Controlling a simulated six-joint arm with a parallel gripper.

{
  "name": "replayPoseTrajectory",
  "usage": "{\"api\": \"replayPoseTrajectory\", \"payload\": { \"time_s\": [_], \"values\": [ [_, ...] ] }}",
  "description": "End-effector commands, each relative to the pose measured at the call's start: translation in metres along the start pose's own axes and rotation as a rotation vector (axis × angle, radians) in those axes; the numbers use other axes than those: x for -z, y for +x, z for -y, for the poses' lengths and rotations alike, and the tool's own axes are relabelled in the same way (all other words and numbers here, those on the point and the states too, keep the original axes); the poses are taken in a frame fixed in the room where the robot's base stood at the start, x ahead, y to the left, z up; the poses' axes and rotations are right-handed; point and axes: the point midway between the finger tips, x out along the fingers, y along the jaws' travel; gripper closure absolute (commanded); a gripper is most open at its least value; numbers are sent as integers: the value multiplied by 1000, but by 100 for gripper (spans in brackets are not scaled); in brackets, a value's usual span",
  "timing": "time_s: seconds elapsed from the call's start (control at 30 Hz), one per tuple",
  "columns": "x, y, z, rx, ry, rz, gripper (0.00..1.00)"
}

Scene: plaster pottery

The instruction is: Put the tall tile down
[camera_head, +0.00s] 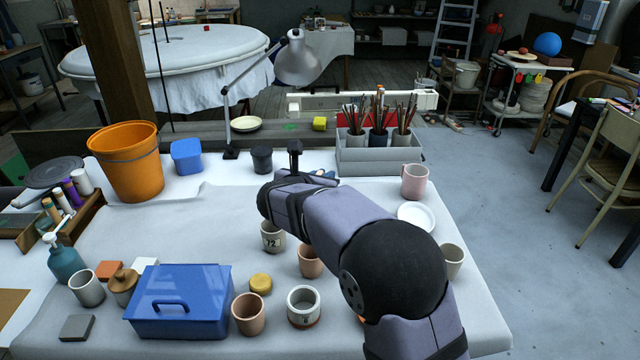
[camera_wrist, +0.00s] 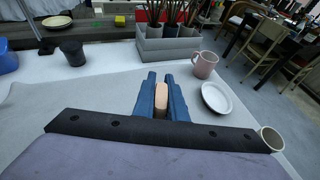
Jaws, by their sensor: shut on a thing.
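My gripper (camera_wrist: 161,84) is shut on a pale orange tile (camera_wrist: 161,98). The tile stands between the two blue fingers, with its narrow rounded end showing in the wrist view. In the head view my gripper (camera_head: 322,174) is mostly hidden behind my wrist, over the far part of the white-covered table (camera_head: 215,205), in front of the grey brush box. The tile cannot be made out clearly there. Its lower edge is hidden, so I cannot tell whether it touches the table.
A black cup (camera_head: 262,159) stands left of my gripper. The grey brush box (camera_head: 380,162) is behind it. A pink mug (camera_head: 414,181) and white plate (camera_head: 416,217) are right. Cups and a blue box (camera_head: 180,302) are nearer.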

Motion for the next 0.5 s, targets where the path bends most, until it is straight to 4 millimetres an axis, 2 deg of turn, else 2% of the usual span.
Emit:
{"api": "replayPoseTrajectory", "payload": {
  "time_s": [0.27, 0.37, 0.5],
  "values": [
    [0, 0, -4, -26, -9, 3, 100],
    [0, 0, -15, -79, -28, 9, 100],
    [0, -4, -47, -219, -74, 19, 100]
  ]
}}
